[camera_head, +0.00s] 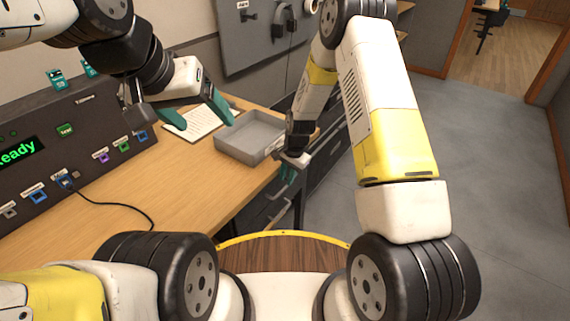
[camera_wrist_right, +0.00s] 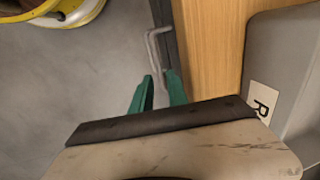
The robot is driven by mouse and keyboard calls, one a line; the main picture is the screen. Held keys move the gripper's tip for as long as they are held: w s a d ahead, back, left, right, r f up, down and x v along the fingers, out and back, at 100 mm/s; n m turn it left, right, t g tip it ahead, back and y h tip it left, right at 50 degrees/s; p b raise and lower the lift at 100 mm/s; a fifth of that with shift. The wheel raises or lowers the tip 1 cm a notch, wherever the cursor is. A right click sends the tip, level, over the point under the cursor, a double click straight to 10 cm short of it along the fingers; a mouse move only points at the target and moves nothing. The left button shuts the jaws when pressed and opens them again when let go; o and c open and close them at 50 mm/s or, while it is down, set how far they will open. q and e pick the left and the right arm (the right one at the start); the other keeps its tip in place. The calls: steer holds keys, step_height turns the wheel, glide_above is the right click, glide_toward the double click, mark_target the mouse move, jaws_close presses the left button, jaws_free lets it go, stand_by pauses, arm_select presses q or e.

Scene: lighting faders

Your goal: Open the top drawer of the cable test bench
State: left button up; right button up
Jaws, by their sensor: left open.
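The cable test bench has a wooden top (camera_head: 110,190) with dark drawer fronts (camera_head: 250,215) below its right edge. A grey bar handle (camera_wrist_right: 152,48) stands out from the dark front in the right wrist view. My right gripper (camera_head: 288,174) is low beside the bench edge. In the right wrist view its green fingers (camera_wrist_right: 158,78) are apart, with the handle's near end between their tips; contact cannot be told. In the head view the arm partly hides the top drawer. My left gripper (camera_head: 204,116) is open and empty above the bench top.
A grey tray (camera_head: 250,134) sits on the bench near the right gripper. A white sheet (camera_head: 197,124) lies behind it. A dark tester with a green "Ready" display (camera_head: 18,152) and coloured ports stands at left, with a cable (camera_head: 120,204). Floor (camera_head: 460,150) at right is clear.

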mark_target(284, 187)
steer(key=shift+w+a+f, duration=0.1)
steer(key=shift+a+f, duration=0.05)
steer(key=shift+f, duration=0.85)
steer(key=shift+w+a+f, duration=0.1)
steer(key=shift+a+f, duration=0.05)
steer(key=shift+f, duration=0.85)
jaws_close()
